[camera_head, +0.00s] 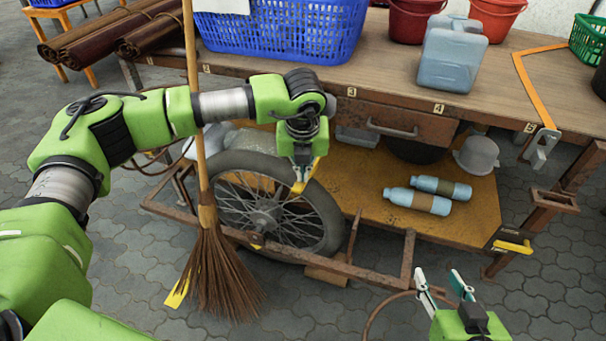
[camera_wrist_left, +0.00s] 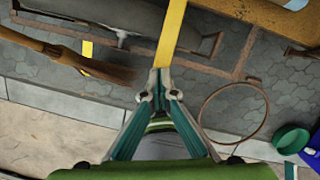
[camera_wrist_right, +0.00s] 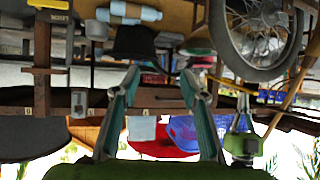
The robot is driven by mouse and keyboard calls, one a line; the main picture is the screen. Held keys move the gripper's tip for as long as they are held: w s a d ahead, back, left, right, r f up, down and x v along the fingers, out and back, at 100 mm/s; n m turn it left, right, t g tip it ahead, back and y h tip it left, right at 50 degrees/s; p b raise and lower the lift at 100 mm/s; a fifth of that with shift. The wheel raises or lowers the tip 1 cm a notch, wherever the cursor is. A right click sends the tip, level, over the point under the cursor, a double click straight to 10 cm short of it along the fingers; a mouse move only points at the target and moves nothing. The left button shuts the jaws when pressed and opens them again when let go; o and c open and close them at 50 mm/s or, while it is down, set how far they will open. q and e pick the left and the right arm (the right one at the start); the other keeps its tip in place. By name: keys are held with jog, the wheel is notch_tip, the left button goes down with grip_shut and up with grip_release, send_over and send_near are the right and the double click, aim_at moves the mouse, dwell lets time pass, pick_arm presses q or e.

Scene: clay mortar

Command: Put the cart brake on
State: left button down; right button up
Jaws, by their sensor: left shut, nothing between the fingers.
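The cart (camera_head: 400,232) has a wooden deck, a rusty frame and a spoked wheel (camera_head: 265,212) with a black tyre. A yellow lever-like strip (camera_head: 304,180) shows at the wheel's upper right, just below my left gripper (camera_head: 301,165). In the left wrist view the strip (camera_wrist_left: 171,32) runs up from the shut fingertips (camera_wrist_left: 160,78); whether they touch it, I cannot tell. No separate brake part is clearly identifiable. My left gripper is shut and empty. My right gripper (camera_head: 446,284) is open and empty, in front of the cart frame; its spread fingers also show in the right wrist view (camera_wrist_right: 160,80).
A broom (camera_head: 222,265) stands upright before the wheel. Two blue bottles (camera_head: 418,200) lie on the deck. Above, the tabletop carries a blue basket (camera_head: 285,30), a jerrycan (camera_head: 453,58) and red buckets (camera_head: 414,20). Another yellow handle (camera_head: 512,247) sits at the cart's right corner.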

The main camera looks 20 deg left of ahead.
aim_at(303, 186)
pick_arm(q)
jog(key=shift+s+b+x, duration=0.25)
jog(key=shift+b+x, duration=0.55)
jog(key=shift+x, duration=0.35)
jog(key=shift+d+f, duration=0.1)
jog(key=shift+f, duration=0.05)
pick_arm(e)
jog(key=w+a+r+t+y, duration=0.1)
jog(key=w+a+r+t, duration=0.1)
jog(key=r+t, duration=0.3)
notch_tip(303, 186, up, 4)
jog(key=shift+w+r+y, duration=0.15)
jog(key=shift+w+y, duration=0.15)
jog(key=shift+w, duration=0.55)
jog(key=shift+a, duration=0.1)
pick_arm(q)
jog(key=shift+s+d+r, duration=0.15)
jog(key=shift+s, duration=0.35)
jog(key=shift+s+d+r, duration=0.15)
jog(key=shift+s+r, duration=0.05)
jog(key=shift+s, duration=0.25)
jog(key=shift+s+d+r, duration=0.15)
jog(key=shift+s, duration=0.35)
pick_arm(e)
jog(key=shift+s+d+f+g, duration=0.1)
jog(key=shift+f+g, duration=0.15)
jog(key=shift+f, duration=0.35)
jog(key=shift+s+d+f+g, duration=0.1)
jog(key=shift+f+g, duration=0.15)
jog(key=shift+f, duration=0.3)
